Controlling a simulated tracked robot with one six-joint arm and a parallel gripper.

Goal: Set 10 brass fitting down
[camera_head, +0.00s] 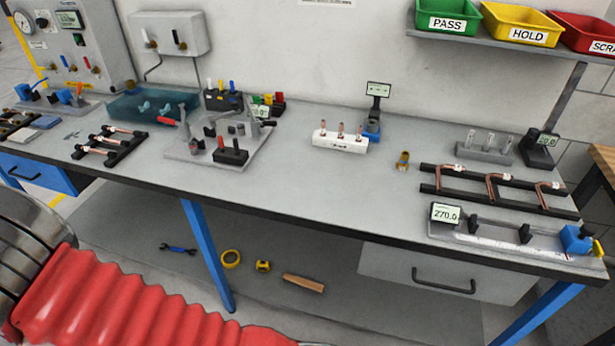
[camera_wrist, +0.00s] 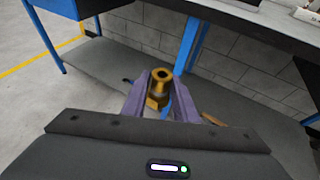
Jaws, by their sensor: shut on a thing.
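A brass fitting (camera_wrist: 158,88) is held between the two purple fingers of my gripper (camera_wrist: 160,98) in the wrist view. Its round bored end faces up toward the camera. The gripper is in front of the workbench, with the bench edge beyond it. In the head view my gripper does not show; only my red ribbed arm cover (camera_head: 130,300) is at the lower left.
The grey bench top (camera_head: 300,190) is clear in its front middle. A white block with copper pieces (camera_head: 340,141) stands near the middle. A black rack (camera_head: 500,200) and a measuring fixture reading 270.0 (camera_head: 446,214) are at the right. PASS (camera_head: 447,20), HOLD and SCRAP bins sit above.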

